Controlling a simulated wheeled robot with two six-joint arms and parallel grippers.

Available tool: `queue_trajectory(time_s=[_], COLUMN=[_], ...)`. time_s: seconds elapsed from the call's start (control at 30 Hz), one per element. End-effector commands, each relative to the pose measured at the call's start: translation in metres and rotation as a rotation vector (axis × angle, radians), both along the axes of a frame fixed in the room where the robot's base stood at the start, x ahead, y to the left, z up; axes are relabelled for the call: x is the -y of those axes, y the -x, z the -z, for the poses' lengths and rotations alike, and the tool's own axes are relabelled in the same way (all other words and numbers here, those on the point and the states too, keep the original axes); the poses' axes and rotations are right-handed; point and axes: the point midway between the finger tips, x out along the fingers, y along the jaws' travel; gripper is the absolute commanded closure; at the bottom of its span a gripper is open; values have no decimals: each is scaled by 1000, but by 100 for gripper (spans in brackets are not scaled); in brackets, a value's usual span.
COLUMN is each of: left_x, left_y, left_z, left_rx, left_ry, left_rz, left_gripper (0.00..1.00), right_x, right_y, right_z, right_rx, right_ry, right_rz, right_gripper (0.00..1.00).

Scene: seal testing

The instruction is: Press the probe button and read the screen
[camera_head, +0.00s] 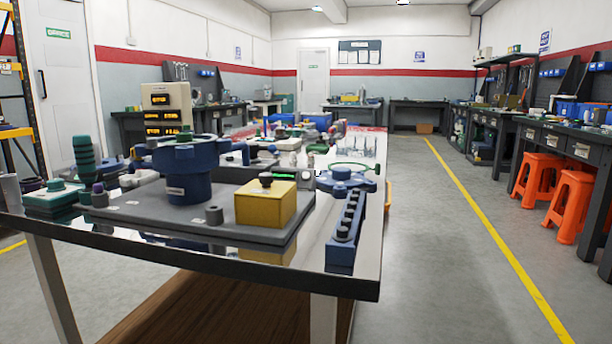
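A beige unit with several dark panels lit in orange, likely the screen (159,115), stands at the left behind the near fixture. Its characters are too small to read. A yellow box (263,205) with a black knob or button (265,179) on top sits on a grey base plate (160,215). I cannot tell whether this is the probe button. A blue flanged round fixture (188,170) stands on the same plate, left of the yellow box. Neither of my grippers is in view, and nothing touches these things.
The table (325,275) has its near edge and corner facing me. A blue block with a row of black knobs (347,225) lies by its right edge. Green-based parts (55,198) crowd the left corner. Free floor (430,250) lies right, before orange stools (540,178).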

Motion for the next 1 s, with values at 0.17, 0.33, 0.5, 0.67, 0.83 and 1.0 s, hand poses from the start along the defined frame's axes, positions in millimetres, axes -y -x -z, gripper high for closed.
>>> queue_trajectory(time_s=[0.17, 0.33, 0.5, 0.67, 0.83, 1.0], left_x=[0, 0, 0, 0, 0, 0], left_y=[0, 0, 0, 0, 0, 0], left_z=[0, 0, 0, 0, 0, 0], left_rx=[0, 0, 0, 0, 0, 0], left_ry=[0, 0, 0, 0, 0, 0], left_rz=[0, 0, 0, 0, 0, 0], left_gripper=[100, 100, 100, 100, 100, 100], right_x=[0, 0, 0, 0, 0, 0], right_y=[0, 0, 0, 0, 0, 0], right_z=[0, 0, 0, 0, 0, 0], right_rx=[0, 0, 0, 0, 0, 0], right_ry=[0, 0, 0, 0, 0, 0], right_rz=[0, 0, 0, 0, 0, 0], right_gripper=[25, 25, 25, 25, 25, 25])
